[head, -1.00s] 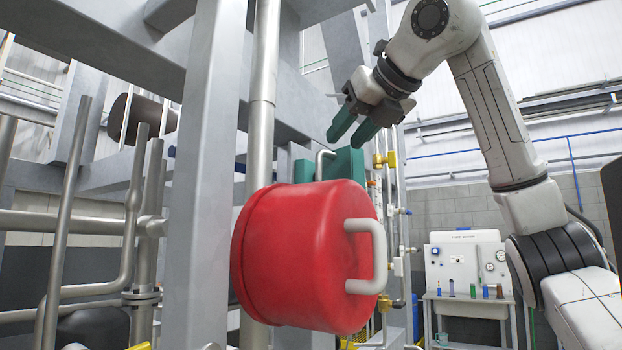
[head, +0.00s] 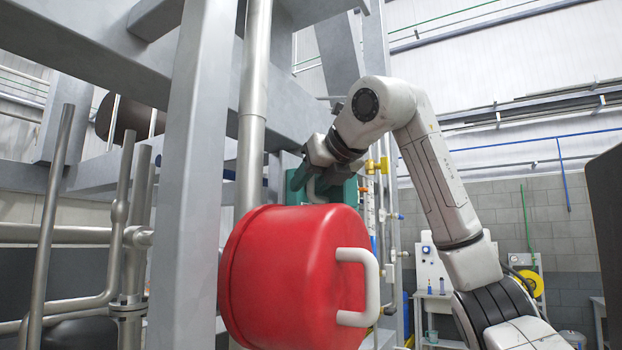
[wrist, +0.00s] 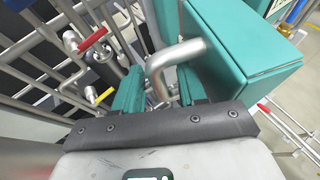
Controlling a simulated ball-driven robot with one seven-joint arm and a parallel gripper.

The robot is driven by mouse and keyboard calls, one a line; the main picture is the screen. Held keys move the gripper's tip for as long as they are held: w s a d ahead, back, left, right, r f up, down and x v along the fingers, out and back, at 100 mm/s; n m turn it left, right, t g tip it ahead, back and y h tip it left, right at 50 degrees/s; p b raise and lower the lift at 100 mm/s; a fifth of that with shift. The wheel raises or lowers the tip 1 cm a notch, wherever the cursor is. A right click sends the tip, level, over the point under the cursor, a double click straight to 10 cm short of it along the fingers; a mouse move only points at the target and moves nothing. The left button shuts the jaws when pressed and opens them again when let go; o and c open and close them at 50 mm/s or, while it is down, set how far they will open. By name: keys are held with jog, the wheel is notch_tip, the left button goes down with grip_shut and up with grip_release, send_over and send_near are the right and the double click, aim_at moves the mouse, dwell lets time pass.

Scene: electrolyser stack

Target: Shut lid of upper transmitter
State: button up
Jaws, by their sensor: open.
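A teal box with a grey bent handle, which looks like the upper transmitter (wrist: 250,78), fills the upper right of the wrist view. In the head view, the teal box (head: 349,196) is partly hidden behind a red drum and my arm. Its handle (wrist: 176,57) reaches down between the teal fingers of my open gripper (wrist: 158,82); I cannot tell whether they touch it.
The red drum (head: 285,270) with a white handle (head: 371,290) stands close in front of my gripper. A grey upright beam (head: 190,190) and a pipe (head: 252,120) are at its left. Red-handled (wrist: 92,40) and yellow-handled (wrist: 105,95) valves lie left of my fingers.

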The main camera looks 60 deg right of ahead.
grip_shut()
dwell(0.3)
dwell(0.3)
